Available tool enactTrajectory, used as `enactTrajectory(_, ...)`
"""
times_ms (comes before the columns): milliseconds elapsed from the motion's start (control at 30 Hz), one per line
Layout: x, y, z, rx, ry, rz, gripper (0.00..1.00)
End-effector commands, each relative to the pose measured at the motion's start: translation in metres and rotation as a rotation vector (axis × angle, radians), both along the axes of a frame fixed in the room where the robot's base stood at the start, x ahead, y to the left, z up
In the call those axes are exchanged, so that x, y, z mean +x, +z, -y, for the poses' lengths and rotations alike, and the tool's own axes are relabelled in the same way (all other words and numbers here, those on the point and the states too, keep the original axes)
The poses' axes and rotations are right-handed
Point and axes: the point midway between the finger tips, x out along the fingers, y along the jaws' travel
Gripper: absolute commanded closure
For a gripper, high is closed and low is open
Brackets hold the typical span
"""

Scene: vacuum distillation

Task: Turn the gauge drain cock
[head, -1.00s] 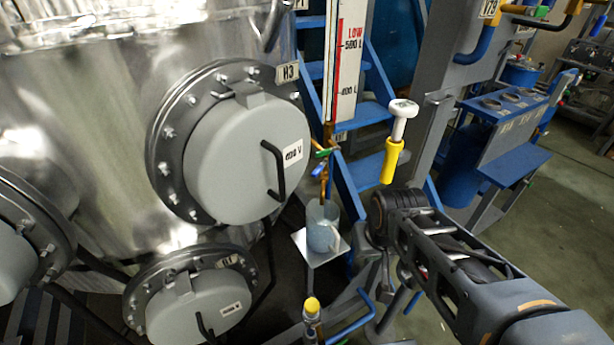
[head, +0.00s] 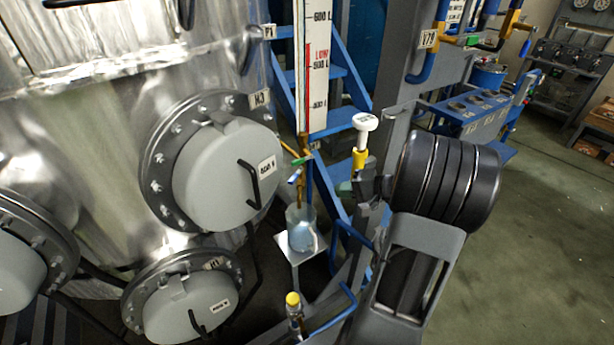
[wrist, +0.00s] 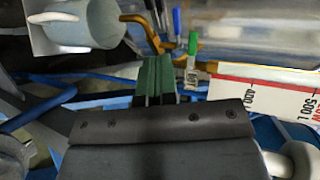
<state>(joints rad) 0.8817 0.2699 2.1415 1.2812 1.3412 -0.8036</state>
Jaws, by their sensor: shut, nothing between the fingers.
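The gauge drain piping (head: 303,192) is brass and hangs below the white and red level gauge (head: 316,75) in the head view. It carries a green lever (head: 300,160) and a blue lever (head: 294,176); which one is the drain cock I cannot tell. In the wrist view the green lever (wrist: 193,45) and blue lever (wrist: 177,22) are just beyond my fingers. My gripper (wrist: 155,62) has dark green fingers, shut and empty, pointing at the brass pipe with a gap hard to judge. In the head view my gripper (head: 345,187) is right of the levers, partly hidden.
A translucent jug (head: 300,230) stands on a small white shelf (head: 318,250) under the pipe outlet. A white-topped yellow fitting (head: 362,140) is close to my wrist. Blue steps (head: 340,85) are behind the gauge; the steel vessel (head: 90,130) fills the left.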

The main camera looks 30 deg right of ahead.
Motion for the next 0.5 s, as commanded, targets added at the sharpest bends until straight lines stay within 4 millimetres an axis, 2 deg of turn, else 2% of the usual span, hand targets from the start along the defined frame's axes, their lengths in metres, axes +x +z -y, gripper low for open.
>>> enactTrajectory(67,0.003,0.002,0.012,0.020,-0.042,0.032,1.00)
enactTrajectory(167,0.011,0.000,0.014,0.030,-0.062,0.053,1.00)
enactTrajectory(500,0.056,-0.019,-0.024,0.031,-0.060,0.052,1.00)
